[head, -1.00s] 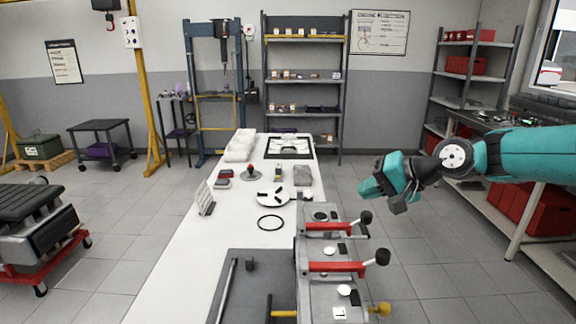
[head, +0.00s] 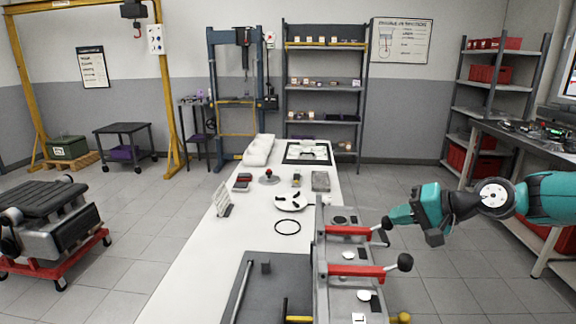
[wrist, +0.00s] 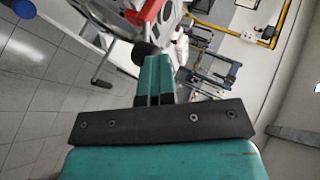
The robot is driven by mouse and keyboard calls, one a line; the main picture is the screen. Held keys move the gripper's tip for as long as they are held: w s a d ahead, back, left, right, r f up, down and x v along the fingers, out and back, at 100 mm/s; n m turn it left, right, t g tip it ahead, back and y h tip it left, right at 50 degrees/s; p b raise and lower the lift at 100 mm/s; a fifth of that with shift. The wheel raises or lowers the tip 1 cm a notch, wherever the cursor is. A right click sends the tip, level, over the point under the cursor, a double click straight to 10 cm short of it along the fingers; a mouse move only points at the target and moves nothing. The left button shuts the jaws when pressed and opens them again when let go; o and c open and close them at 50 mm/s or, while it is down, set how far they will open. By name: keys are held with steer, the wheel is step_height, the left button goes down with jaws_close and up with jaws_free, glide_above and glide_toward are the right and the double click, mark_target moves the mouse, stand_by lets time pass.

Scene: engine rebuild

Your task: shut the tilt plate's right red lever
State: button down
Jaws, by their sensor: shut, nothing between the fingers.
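The tilt plate (head: 322,262) stands at the right edge of the bench. It carries two red levers, a far one (head: 347,231) and a near one (head: 356,270). Both point right, each ending in a black knob, and look alike in pose. I cannot tell which is called right. My gripper (head: 389,221) is shut and empty, its tip at the far lever's knob (head: 386,224). In the wrist view, the teal fingers (wrist: 155,78) are together and the dark knob (wrist: 145,49) is just beyond their tips, below a red lever part (wrist: 146,12). Contact is unclear.
The white bench (head: 200,262) holds a black ring (head: 287,227), a white round part (head: 291,202) and a small stand (head: 223,199). A yellow-tipped part (head: 401,318) sticks out at the plate's near end. Floor right of the plate is clear.

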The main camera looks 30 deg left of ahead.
steer(key=shift+d+f, duration=0.15)
steer(key=shift+f, duration=0.25)
steer(key=w+a+r+v, duration=0.1)
steer(key=r+v, duration=0.1)
steer(key=v, duration=1)
steer(key=shift+s+d, duration=0.25)
steer(key=shift+s, duration=0.25)
